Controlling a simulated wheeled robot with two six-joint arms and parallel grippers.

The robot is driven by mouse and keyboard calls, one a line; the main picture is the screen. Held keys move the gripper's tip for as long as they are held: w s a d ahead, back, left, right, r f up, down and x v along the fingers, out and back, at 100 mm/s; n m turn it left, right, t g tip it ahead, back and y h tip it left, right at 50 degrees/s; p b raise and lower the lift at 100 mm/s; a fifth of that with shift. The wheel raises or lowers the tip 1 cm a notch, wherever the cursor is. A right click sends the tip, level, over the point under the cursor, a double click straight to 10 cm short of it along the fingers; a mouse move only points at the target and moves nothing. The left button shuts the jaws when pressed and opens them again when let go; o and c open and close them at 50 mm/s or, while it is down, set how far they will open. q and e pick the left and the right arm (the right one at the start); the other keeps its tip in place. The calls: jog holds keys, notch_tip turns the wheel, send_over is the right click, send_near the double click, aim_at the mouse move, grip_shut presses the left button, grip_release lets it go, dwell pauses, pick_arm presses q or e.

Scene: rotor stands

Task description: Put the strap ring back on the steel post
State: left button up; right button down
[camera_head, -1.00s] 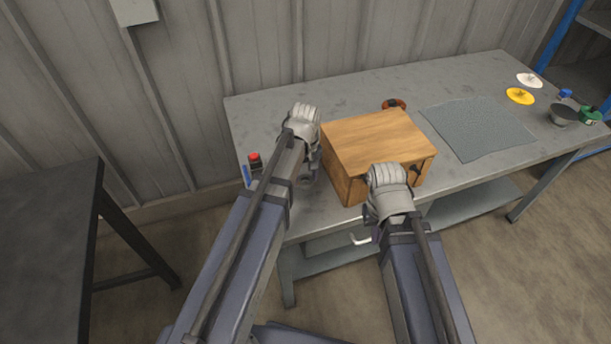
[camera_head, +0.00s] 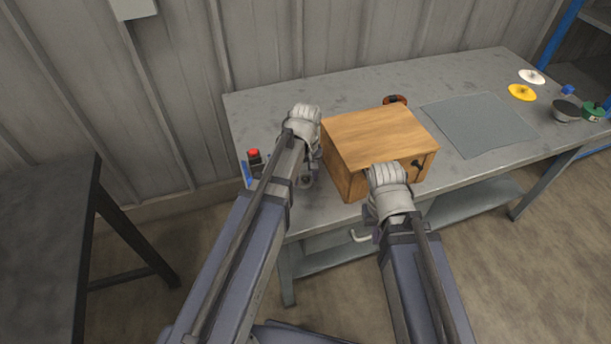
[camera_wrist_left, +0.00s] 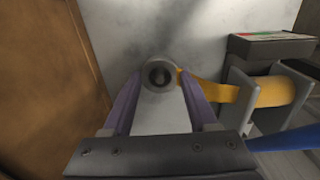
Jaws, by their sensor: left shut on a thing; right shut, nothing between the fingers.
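In the left wrist view, a grey round ring (camera_wrist_left: 158,74) with a dark centre sits between the purple fingertips of my left gripper (camera_wrist_left: 160,82), which is shut on it. A yellow strap (camera_wrist_left: 220,91) runs from the ring to a grey bracket (camera_wrist_left: 240,92) on the right. I cannot tell whether the steel post is inside the ring; no separate post stands out. In the head view my left gripper (camera_head: 307,178) is mostly hidden by its wrist, left of the wooden box. My right gripper (camera_head: 373,232) is shut and empty in front of the box.
The wooden box (camera_head: 375,137) with a dark knob stands close between both arms. A red-topped item (camera_head: 254,156) is at the table's left. A grey mat (camera_head: 478,124), yellow disc (camera_head: 521,92) and white disc (camera_head: 531,76) lie to the right. The table's back left is clear.

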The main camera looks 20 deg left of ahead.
pick_arm(q)
jog(key=o, duration=1.4)
jog(key=shift+o, duration=0.2)
notch_tip(320, 180, up, 9)
jog(key=p, duration=0.9)
dwell(0.4)
jog(key=s+d+r+m+y+p, duration=0.1)
jog(key=s+d+m, duration=0.9)
jog(key=s, duration=0.4)
jog(key=shift+s+d+m, duration=0.15)
jog(key=shift+d+m, duration=0.1)
jog(key=shift+m, duration=0.05)
